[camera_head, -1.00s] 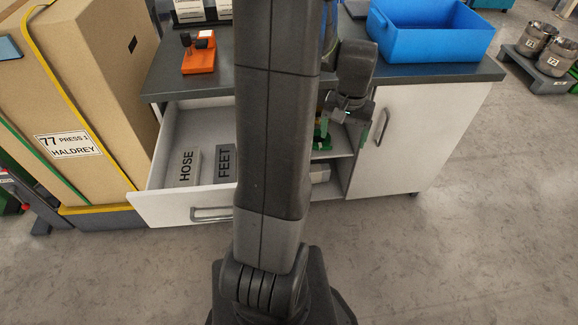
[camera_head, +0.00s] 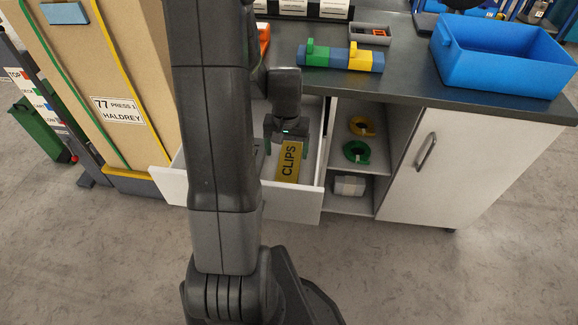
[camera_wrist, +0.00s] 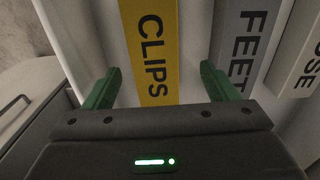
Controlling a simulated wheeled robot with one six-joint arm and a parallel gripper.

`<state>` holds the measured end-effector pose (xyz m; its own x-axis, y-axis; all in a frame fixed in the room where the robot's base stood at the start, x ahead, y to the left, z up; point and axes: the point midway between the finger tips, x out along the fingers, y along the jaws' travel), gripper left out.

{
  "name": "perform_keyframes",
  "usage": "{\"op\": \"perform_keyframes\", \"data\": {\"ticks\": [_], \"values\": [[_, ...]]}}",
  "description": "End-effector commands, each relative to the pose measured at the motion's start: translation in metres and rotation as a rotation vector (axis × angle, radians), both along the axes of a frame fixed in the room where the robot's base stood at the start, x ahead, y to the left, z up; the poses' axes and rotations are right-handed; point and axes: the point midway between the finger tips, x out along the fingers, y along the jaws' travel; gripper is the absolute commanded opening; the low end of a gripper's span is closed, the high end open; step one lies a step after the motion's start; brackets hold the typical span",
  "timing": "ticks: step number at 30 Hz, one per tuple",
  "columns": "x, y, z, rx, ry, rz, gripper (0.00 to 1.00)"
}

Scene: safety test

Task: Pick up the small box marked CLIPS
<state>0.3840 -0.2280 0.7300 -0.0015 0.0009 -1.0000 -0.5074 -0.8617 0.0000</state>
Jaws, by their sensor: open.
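The CLIPS box (camera_head: 289,162) is a yellow box with dark letters, lying in the open drawer (camera_head: 292,207). In the wrist view the CLIPS box (camera_wrist: 152,45) runs up the picture between my two green fingers. My gripper (camera_wrist: 159,70) is open, with one finger to each side of the box; I cannot tell whether the tips reach down beside it. In the head view my gripper (camera_head: 287,142) is at the far end of the box, and my arm covers the left part of the drawer.
The grey FEET box (camera_wrist: 240,50) lies close right of the CLIPS box, with the HOSE box (camera_wrist: 303,70) partly in view beyond. The drawer wall is left. Open shelves (camera_head: 352,205) stand right of the drawer. A blue bin (camera_head: 500,65) is on the worktop.

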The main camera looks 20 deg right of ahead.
Motion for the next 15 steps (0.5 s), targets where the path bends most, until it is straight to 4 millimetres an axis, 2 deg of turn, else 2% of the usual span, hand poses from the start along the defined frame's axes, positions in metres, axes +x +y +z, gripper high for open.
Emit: {"op": "perform_keyframes", "data": {"ticks": [4,9,15], "values": [[-0.001,-0.002,-0.013,0.001,0.001,-0.001,0.8],[-0.004,-0.006,-0.04,0.001,0.002,-0.001,0.8],[-0.003,-0.006,-0.054,0.0,0.0,0.0,0.8]]}}
